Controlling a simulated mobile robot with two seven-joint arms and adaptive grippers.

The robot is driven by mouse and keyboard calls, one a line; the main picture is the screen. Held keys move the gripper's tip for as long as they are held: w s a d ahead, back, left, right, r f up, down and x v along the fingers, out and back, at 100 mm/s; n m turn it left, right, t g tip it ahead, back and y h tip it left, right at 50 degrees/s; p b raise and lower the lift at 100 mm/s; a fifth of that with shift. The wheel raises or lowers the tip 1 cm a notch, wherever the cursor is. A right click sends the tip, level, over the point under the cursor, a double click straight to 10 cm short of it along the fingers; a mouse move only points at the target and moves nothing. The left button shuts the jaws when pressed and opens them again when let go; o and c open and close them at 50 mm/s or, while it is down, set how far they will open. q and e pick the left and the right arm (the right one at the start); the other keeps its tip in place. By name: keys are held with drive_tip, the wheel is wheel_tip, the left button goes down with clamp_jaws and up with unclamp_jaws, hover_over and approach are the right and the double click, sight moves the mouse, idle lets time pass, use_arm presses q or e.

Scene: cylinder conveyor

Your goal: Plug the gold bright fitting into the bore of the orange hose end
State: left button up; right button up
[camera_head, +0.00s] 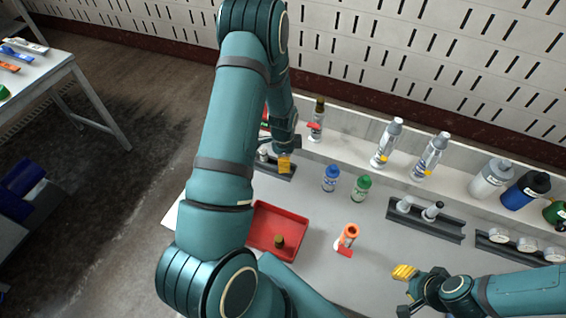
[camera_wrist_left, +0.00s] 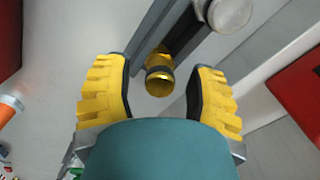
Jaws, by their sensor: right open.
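The gold bright fitting (camera_wrist_left: 160,82) stands at a dark grey rack (camera_wrist_left: 185,32) in the left wrist view, its round end facing the camera. My left gripper (camera_wrist_left: 162,72) is open, its yellow fingers on either side of the fitting with gaps showing. My right gripper (camera_head: 405,273) is open and empty at lower right.
A red tray (camera_head: 298,217) holding a darker gold-brown piece (camera_head: 279,241) lies beside my left arm. Blue (camera_head: 331,179) and green (camera_head: 361,189) bottles stand behind the hose end. Another rack (camera_head: 425,220) is right. Bottles line the back ledge.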

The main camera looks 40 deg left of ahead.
use_arm(q)
clamp_jaws()
